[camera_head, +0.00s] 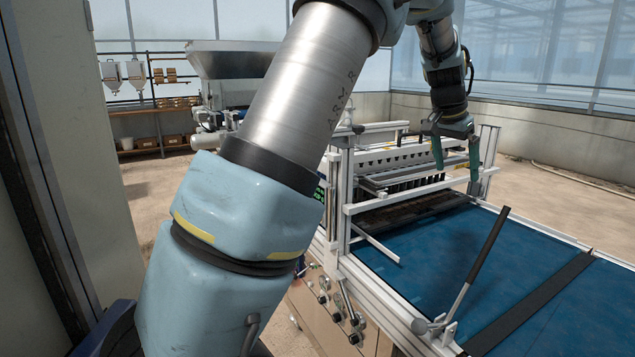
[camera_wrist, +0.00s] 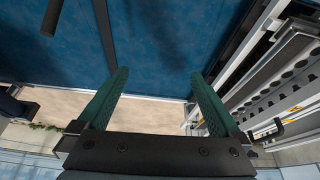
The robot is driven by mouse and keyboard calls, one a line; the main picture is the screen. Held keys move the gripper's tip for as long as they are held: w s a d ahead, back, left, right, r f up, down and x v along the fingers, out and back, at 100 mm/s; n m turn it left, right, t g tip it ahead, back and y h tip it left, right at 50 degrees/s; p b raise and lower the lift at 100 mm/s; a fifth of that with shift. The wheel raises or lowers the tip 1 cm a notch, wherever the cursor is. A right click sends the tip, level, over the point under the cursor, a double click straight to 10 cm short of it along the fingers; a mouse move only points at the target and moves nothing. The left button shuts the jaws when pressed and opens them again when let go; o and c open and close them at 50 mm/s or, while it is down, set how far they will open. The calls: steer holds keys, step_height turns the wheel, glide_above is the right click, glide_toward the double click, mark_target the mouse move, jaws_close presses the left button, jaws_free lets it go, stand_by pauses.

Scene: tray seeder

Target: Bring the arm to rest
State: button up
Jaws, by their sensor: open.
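My gripper (camera_head: 455,160) hangs at the end of my arm, above the seeder's frame in the head view. Its two green fingers are spread apart with nothing between them. The wrist view also shows the open gripper (camera_wrist: 155,90), with the blue belt and a strip of pale floor beyond the fingers. The tray seeder (camera_head: 345,208) has a light metal frame and a row of dark nozzles. My arm crosses the middle of the head view and hides part of the machine.
The blue belt (camera_head: 430,255) is bare of trays. A black lever (camera_head: 487,248) stands up from its near rail, and a dark bar (camera_head: 530,305) crosses it. A grey hopper (camera_head: 230,60) and shelves (camera_head: 150,112) stand behind. A grey post (camera_head: 75,130) rises close at left.

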steer(key=s+a+f+n+y, duration=0.1)
steer(key=a+f+n, duration=0.2)
steer(key=a, duration=0.7)
steer(key=s+a+f+n+y, duration=0.1)
steer(key=a+f+n, duration=0.15)
steer(key=a, duration=0.75)
steer(key=s+a+f+n, duration=0.2)
steer(key=s+a+f, duration=0.2)
steer(key=s+a, duration=0.4)
steer(key=s+a+f+n+y, duration=0.1)
steer(key=s+a+f+n, duration=0.2)
steer(key=s+a, duration=0.4)
steer(key=a, duration=0.3)
steer(key=shift+s+a+f+g+y, duration=0.2)
steer(key=shift+s+f+g+y, duration=0.1)
steer(key=shift+s+f, duration=0.05)
